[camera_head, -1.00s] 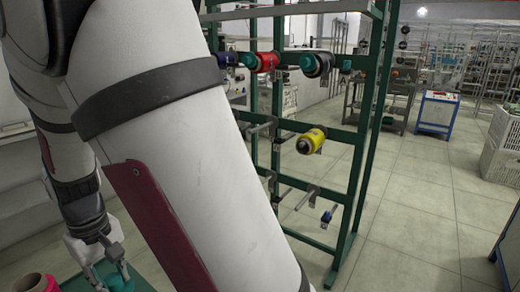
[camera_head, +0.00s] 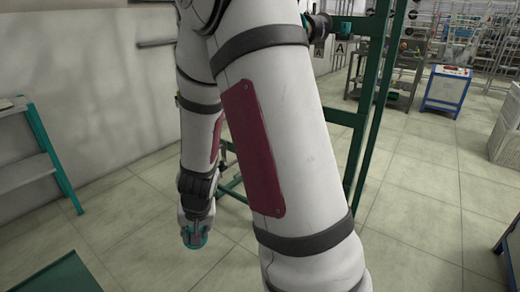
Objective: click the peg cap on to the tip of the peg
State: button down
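My gripper (camera_head: 195,232) hangs low, left of my big arm link, pointing down over the floor. Near the rack's top a dark spool (camera_head: 318,25) shows beside my arm. I cannot tell which peg is bare.
A green surface (camera_head: 62,276) fills the lower left corner. A shelf with teal legs (camera_head: 40,140) stands at the left wall. A blue-and-white cabinet (camera_head: 446,92) stands at the back right.

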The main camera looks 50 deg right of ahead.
jog(key=shift+d+f+m+t+h, duration=0.45)
jog(key=shift+d+f+m, duration=0.35)
jog(key=shift+d, duration=0.25)
jog(key=d+m+h+b, duration=0.4)
jog(key=d+m+h, duration=0.65)
jog(key=d, duration=0.65)
jog(key=d+r+m+g+h+b, duration=0.1)
jog(key=d+r+m+g+h, duration=0.15)
jog(key=r, duration=0.55)
jog(key=d+r+m+g+h+b, duration=0.1)
jog(key=d+r+h, duration=0.3)
jog(key=r, duration=0.5)
jog(key=d+p, duration=0.1)
jog(key=d, duration=0.5)
jog(key=shift+f, duration=0.2)
jog(key=shift+s+d+y, duration=0.1)
jog(key=shift+d+y, duration=0.15)
jog(key=shift+d, duration=0.8)
